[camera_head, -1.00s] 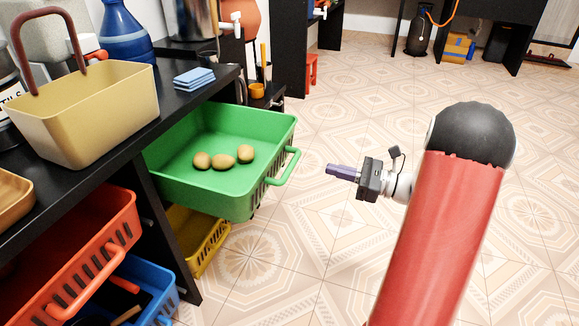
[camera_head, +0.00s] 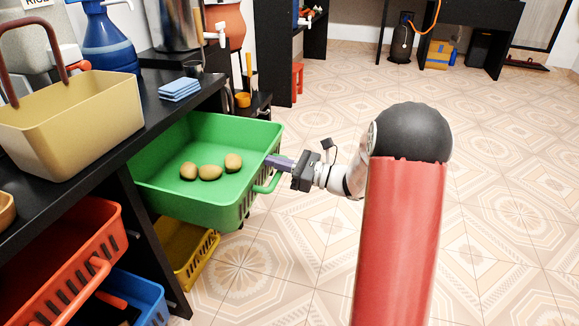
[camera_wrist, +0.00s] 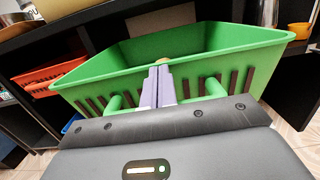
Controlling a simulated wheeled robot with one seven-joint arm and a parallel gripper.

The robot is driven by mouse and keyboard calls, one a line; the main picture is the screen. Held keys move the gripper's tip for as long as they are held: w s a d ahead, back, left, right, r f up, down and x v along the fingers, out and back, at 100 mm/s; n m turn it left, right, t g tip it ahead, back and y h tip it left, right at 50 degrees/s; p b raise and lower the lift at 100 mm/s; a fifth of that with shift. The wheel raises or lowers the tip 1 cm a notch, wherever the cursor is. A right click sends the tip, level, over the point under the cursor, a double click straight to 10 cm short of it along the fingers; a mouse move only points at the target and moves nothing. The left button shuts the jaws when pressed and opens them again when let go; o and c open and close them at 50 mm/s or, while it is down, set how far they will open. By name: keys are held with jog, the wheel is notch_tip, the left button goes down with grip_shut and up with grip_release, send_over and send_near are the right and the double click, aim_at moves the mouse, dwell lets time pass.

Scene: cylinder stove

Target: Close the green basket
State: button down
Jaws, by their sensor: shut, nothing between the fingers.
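The green basket (camera_head: 190,202) is pulled out from under the black counter and holds several brown, egg-like objects (camera_head: 210,172). Its handle (camera_head: 270,180) sticks out from its front, slotted side. My gripper (camera_head: 268,162) is shut and empty, with its purple fingertips at the basket's front, close to the handle and rim. In the wrist view the shut fingers (camera_wrist: 158,85) point at the basket's front wall (camera_wrist: 212,85), between the two ends of the handle. I cannot tell whether the fingertips touch the wall.
An orange basket (camera_head: 60,262), a blue basket (camera_head: 140,298) and a yellow basket (camera_head: 190,252) sit in lower compartments. A cream basket (camera_head: 75,115) and folded blue cloths (camera_head: 180,89) rest on the counter (camera_head: 150,118). The tiled floor (camera_head: 500,200) to the right is clear.

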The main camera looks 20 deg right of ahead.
jog(key=shift+w+a, duration=0.1)
dwell(0.3)
jog(key=x, duration=0.7)
jog(key=f+x, duration=0.1)
jog(key=x, duration=0.6)
jog(key=f+x, duration=0.1)
jog(key=x, duration=0.6)
jog(key=shift+f+p, duration=0.15)
jog(key=shift+p, duration=0.2)
jog(key=shift+w+a, duration=0.35)
jog(key=shift+a, duration=0.1)
jog(key=shift+a+r, duration=0.1)
jog(key=shift+r, duration=0.2)
